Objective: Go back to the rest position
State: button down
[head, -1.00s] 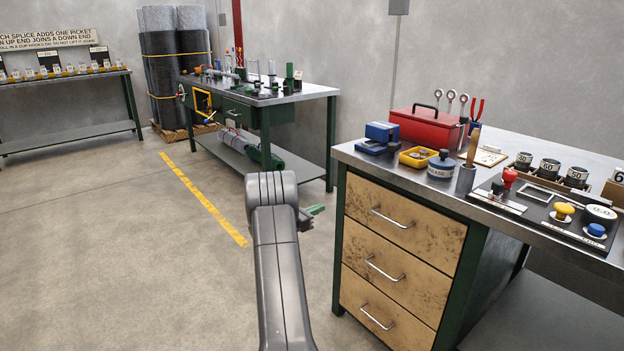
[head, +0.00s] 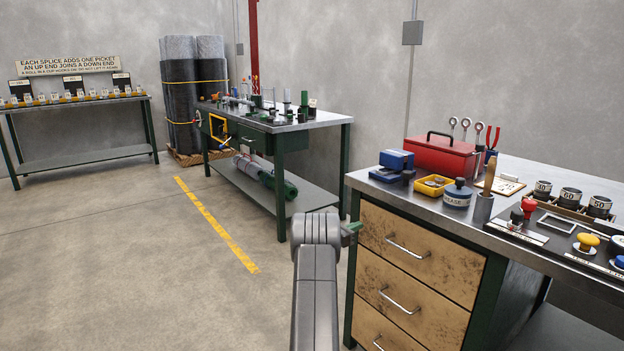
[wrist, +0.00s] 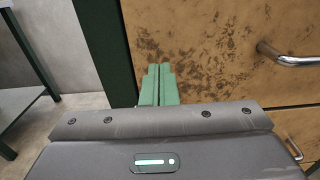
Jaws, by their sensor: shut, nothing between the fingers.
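My gripper (head: 352,232) shows in the head view at the end of my grey arm, in front of the left side of the wooden drawer cabinet (head: 418,245). Most of it is hidden behind my arm. In the wrist view its two green fingers (wrist: 159,84) are together with nothing between them. They point toward the cabinet's dark green leg and stained drawer front (wrist: 200,50). I cannot tell the exact gap between the fingertips and the cabinet.
The right bench's steel top (head: 400,193) carries a red toolbox (head: 442,155), cups and stamps. A green-legged workbench (head: 290,124) stands behind, with wire rolls (head: 197,90) beyond. Open floor (head: 120,260) with a yellow line lies to the left.

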jog(key=shift+x, duration=0.95)
jog(key=shift+s+f, duration=0.1)
jog(key=shift+f, duration=0.05)
